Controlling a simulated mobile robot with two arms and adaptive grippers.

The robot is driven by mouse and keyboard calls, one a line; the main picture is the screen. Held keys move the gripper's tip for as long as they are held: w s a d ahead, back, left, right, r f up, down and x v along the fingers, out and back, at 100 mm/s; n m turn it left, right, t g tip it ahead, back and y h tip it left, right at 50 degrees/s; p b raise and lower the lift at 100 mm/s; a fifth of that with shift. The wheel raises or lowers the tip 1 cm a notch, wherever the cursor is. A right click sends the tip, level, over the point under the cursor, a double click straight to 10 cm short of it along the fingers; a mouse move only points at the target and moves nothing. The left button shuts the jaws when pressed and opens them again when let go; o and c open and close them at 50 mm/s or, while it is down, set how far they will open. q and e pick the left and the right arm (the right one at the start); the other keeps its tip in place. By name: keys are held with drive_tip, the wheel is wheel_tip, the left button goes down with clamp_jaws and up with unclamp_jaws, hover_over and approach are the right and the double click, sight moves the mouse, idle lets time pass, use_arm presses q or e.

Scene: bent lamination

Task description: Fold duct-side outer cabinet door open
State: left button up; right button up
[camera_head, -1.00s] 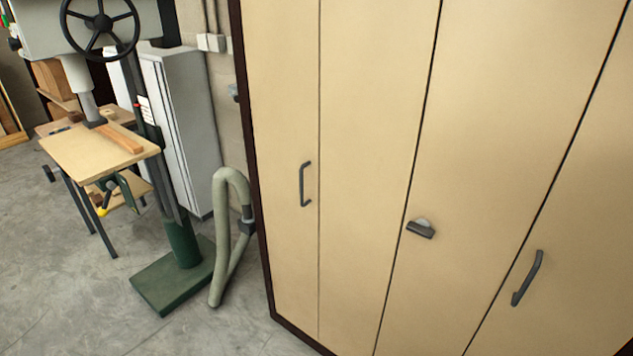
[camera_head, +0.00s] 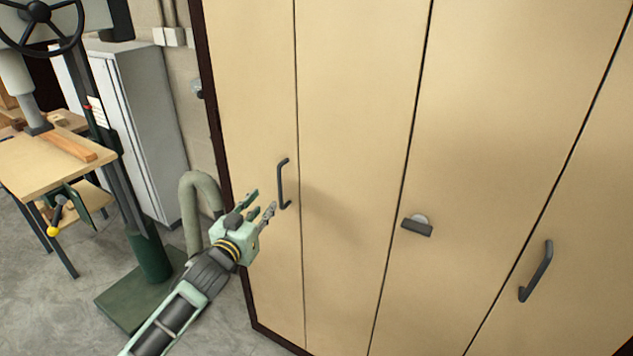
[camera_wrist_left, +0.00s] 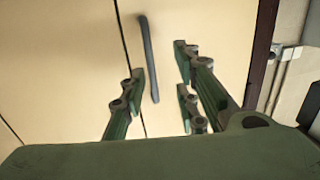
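The duct-side outer cabinet door (camera_head: 255,110) is the narrow tan panel at the cabinet's left edge, and it looks closed, flush with the panel beside it. Its dark bar handle (camera_head: 281,184) stands upright near the door's right edge. My left gripper (camera_head: 263,203) is open just to the left of and below the handle. In the left wrist view the handle (camera_wrist_left: 149,60) lies ahead, between the spread fingers (camera_wrist_left: 160,92), with its lower end near the left finger; I cannot tell if they touch. My right gripper is not in view.
The neighbouring tan panels carry a latch (camera_head: 417,225) and another bar handle (camera_head: 536,271). A grey-green duct hose (camera_head: 190,205) stands left of the cabinet. A green drill press base (camera_head: 140,290) and a wooden worktable (camera_head: 50,160) are further left.

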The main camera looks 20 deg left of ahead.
sight(279, 182)
use_arm(q)
drive_tip(key=shift+t, duration=0.4)
drive_tip(key=shift+w+d+r+p, duration=0.15)
drive_tip(key=shift+w+r, duration=0.35)
drive_tip(key=shift+w, duration=0.95)
drive_tip(key=shift+w+r+p, duration=0.3)
drive_tip(key=shift+w+r, duration=0.2)
drive_tip(key=shift+w, duration=0.9)
drive_tip(key=shift+w+d+r+p, duration=0.15)
drive_tip(key=shift+w+r, duration=0.35)
drive_tip(key=shift+w, duration=0.95)
clamp_jaws()
drive_tip(key=shift+a, duration=0.1)
